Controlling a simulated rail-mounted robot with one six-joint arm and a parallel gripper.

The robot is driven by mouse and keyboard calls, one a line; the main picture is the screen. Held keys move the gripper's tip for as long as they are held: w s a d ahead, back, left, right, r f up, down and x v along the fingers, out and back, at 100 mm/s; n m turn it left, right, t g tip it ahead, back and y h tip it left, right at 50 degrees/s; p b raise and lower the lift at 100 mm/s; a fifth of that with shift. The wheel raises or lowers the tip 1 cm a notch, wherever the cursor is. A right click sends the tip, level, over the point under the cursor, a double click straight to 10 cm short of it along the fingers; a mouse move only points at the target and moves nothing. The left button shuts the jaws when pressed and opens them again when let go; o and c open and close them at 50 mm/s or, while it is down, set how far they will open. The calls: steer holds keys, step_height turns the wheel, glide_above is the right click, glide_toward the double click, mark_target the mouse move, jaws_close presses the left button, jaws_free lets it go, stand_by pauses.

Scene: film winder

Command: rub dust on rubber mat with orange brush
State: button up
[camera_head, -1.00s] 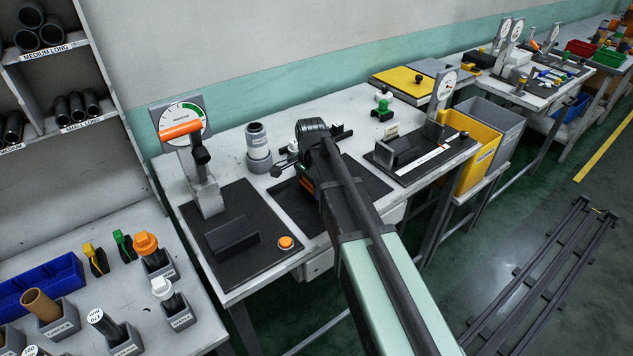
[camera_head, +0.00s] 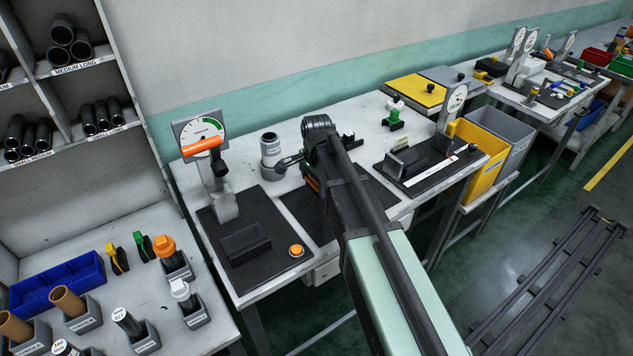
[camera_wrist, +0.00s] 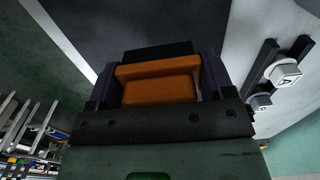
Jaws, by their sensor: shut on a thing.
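My gripper (camera_wrist: 160,85) is shut on the orange brush (camera_wrist: 160,91), which sits between the two dark fingers in the wrist view. A black part shows just beyond the orange body. In the head view only a small orange bit of the brush (camera_head: 312,184) shows beside my arm. A dark flat mat (camera_head: 300,207) lies in the middle of the table under my arm, and my arm covers part of it. It also seems to show behind the brush in the wrist view (camera_wrist: 108,20). Dust cannot be made out, and whether the brush touches the mat is hidden.
A gauge stand with an orange handle (camera_head: 201,147) and an orange button (camera_head: 296,250) are at left. A grey-white canister (camera_head: 270,152) stands close behind my gripper. A second gauge (camera_head: 456,98) and yellow bin (camera_head: 484,155) are at right.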

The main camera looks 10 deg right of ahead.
step_height(320, 180, up, 3)
steer(key=p, duration=0.3)
steer(key=shift+r, duration=0.2)
steer(key=shift+f, duration=0.15)
